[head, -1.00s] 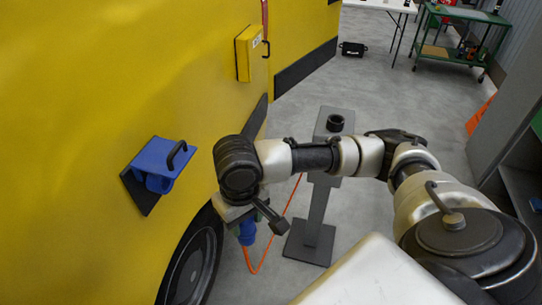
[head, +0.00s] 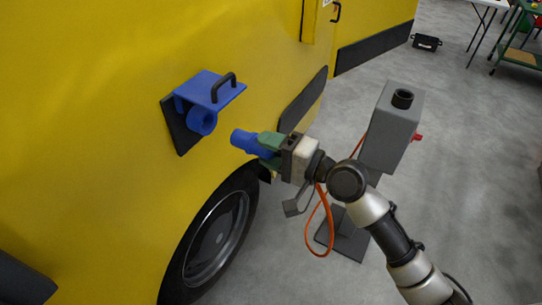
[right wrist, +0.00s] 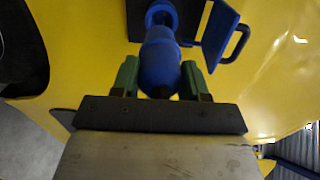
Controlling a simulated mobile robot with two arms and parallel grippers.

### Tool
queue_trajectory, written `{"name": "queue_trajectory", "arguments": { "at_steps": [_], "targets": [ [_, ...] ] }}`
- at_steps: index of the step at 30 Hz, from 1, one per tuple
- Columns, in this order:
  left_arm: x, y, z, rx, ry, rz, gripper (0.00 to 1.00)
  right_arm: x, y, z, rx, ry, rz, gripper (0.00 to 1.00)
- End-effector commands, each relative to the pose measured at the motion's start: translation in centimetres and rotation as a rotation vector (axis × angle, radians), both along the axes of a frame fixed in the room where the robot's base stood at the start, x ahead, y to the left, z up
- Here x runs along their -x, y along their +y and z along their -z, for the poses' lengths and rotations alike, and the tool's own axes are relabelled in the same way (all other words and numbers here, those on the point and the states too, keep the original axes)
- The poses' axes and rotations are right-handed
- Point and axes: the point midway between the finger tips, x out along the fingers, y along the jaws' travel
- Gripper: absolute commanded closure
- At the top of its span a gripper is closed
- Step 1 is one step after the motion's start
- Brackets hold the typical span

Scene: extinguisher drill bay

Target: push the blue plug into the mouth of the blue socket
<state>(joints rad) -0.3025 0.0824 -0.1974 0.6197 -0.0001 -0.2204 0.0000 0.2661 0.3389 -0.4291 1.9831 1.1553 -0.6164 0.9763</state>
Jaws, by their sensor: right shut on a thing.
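The blue socket (head: 202,121) is on the side of the yellow vehicle, its round mouth facing my gripper, under a raised blue lid (head: 213,87) with a black handle. My right gripper (head: 270,145) is shut on the blue plug (head: 243,140), whose free end points left toward the socket. A short gap separates plug and socket in the head view. In the right wrist view the plug (right wrist: 159,60) sits between the green fingers (right wrist: 158,77), and the socket (right wrist: 161,15) shows just beyond its tip, roughly in line. My left gripper is not in view.
An orange cable (head: 321,232) hangs from behind the plug toward a grey post (head: 392,128) with a black ring on top. The yellow vehicle (head: 120,60) and its wheel (head: 212,240) fill the left. Grey floor is open behind the post.

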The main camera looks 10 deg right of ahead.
Motion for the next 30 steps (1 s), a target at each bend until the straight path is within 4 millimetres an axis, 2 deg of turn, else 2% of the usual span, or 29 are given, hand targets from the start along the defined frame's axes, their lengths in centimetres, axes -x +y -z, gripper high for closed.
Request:
{"name": "queue_trajectory", "arguments": {
  "at_steps": [5, 21, 30],
  "targets": [
    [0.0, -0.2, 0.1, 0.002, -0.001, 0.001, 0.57, -0.7, 0.1, -0.1, -0.021, -0.018, 0.027, 0.84],
    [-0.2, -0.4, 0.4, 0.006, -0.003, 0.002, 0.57, -3.3, 3.8, -0.1, -0.018, -0.016, 0.024, 0.84],
    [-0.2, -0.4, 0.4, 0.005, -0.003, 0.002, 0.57, -3.7, 4.4, -0.1, -0.017, -0.015, 0.023, 0.84]
  ]
}}
